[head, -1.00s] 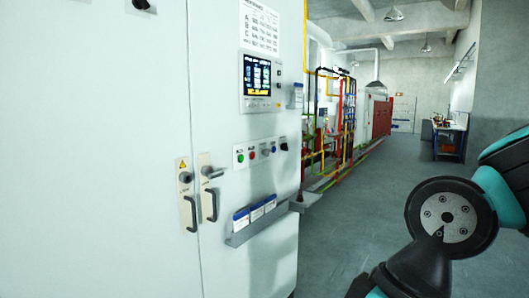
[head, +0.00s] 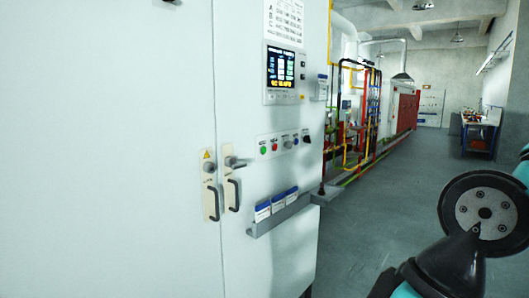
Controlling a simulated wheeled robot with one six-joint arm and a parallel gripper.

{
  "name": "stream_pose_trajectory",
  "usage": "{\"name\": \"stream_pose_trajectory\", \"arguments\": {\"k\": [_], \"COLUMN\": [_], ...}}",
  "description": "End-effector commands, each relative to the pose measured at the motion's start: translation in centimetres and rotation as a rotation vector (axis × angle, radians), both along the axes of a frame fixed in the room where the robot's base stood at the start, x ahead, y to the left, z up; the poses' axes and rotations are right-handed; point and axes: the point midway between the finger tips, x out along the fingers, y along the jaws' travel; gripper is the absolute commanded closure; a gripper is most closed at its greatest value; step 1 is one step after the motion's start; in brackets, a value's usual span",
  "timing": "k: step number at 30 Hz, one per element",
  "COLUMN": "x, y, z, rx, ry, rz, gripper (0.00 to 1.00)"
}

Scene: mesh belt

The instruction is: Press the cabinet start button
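The white control cabinet (head: 120,150) fills the left half of the head view. Its button panel (head: 284,143) is a light strip at mid height on the right door. A green button (head: 263,150) is at the strip's left end, with a red button (head: 275,147) beside it. Several more small controls sit to the right, ending in a black knob (head: 306,136). The labels are too small to read. My gripper is not in view; only links of my arm show at the lower right, apart from the cabinet.
A lit display (head: 281,68) is above the panel. Two door handles (head: 233,194) and a tray (head: 277,217) of booklets project from the cabinet front. Grey floor (head: 390,210) is open to the right. Pipes (head: 358,120) and a workbench (head: 480,130) stand farther back.

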Motion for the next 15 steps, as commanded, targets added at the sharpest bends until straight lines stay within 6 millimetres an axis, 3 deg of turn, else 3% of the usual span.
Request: {"name": "stream_pose_trajectory", "arguments": {"k": [1, 3, 15], "x": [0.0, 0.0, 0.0], "y": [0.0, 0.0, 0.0], "z": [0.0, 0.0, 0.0], "rx": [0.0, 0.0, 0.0], "ry": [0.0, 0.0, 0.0], "rz": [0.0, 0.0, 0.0], "gripper": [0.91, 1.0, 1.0]}}
